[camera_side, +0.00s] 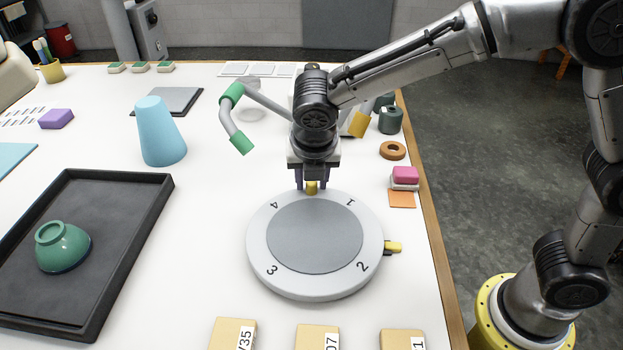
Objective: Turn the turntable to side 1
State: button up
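The turntable (315,284) is a round light grey disc with a darker grey centre. It stands on the white table in the middle of the side view. Its rim carries the digits 1 at the upper right, 2 at the lower right, 3 at the lower left and 4 at the upper left. A yellow knob (312,187) is at its far edge, between 4 and 1. A second yellow piece (394,247) juts out at its right edge, near 2. My gripper (312,185) points down with its fingers either side of the far knob. I cannot tell whether they touch it.
A black tray (157,205) with an upturned green bowl (63,247) is at left. A blue cone (161,132) and a grey-green bent piece (232,122) stand behind. Pink and orange items (405,175) lie right, near the table edge. Labelled tan boxes (316,336) line the front.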

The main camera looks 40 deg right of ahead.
jog(key=shift+o, duration=1.2)
jog(key=v, duration=1.3)
jog(key=shift+r, duration=0.35)
jog(key=shift+s+a, duration=0.1)
